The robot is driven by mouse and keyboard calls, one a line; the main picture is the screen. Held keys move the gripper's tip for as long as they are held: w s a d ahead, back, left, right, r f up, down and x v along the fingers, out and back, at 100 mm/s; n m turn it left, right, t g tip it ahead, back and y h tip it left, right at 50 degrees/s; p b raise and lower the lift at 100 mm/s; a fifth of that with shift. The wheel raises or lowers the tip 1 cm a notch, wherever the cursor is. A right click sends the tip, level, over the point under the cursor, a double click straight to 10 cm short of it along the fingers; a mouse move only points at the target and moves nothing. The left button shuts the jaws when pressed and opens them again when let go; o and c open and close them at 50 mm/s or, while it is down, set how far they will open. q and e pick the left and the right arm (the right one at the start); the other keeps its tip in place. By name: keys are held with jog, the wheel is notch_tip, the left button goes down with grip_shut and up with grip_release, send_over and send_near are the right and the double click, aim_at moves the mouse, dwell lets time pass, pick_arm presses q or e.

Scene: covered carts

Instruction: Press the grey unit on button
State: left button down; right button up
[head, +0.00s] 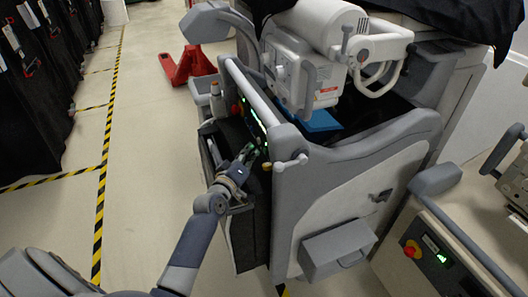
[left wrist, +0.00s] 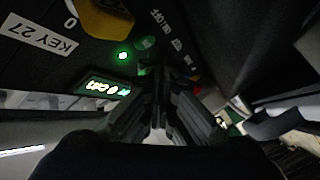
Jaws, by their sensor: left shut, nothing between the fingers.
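The grey unit (head: 350,180) is a large wheeled machine in the middle of the head view, with a control panel on its left side. My left gripper (head: 249,153) is shut and empty, with its fingertips at that panel. In the left wrist view the shut fingertips (left wrist: 160,68) are close to the dark panel. A small lit green light or button (left wrist: 123,56) is left of the fingertips. A dim greenish round button (left wrist: 146,43) is just above them. I cannot tell whether the fingertips touch anything. My right gripper is not in view.
A yellow knob (left wrist: 108,15), a lit display (left wrist: 103,88) and a "KEY 27" label (left wrist: 45,38) are on the panel. A second unit with a red emergency button (head: 412,249) stands at the right. Dark covered carts (head: 35,90) line the left. Floor between is clear.

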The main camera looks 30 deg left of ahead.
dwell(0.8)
pick_arm(q)
jog(key=shift+w+d, duration=0.3)
jog(key=shift+w+d+p, duration=0.25)
jog(key=shift+w+p, duration=0.05)
jog(key=shift+p, duration=0.05)
dwell(0.6)
jog(key=shift+w+d, duration=0.15)
jog(key=shift+d, duration=0.1)
dwell(0.5)
jog(key=shift+a, duration=0.1)
jog(key=shift+s+a+f, duration=0.25)
jog(key=shift+s, duration=0.3)
jog(key=shift+s+a+r, duration=0.1)
jog(key=shift+s+a, duration=0.05)
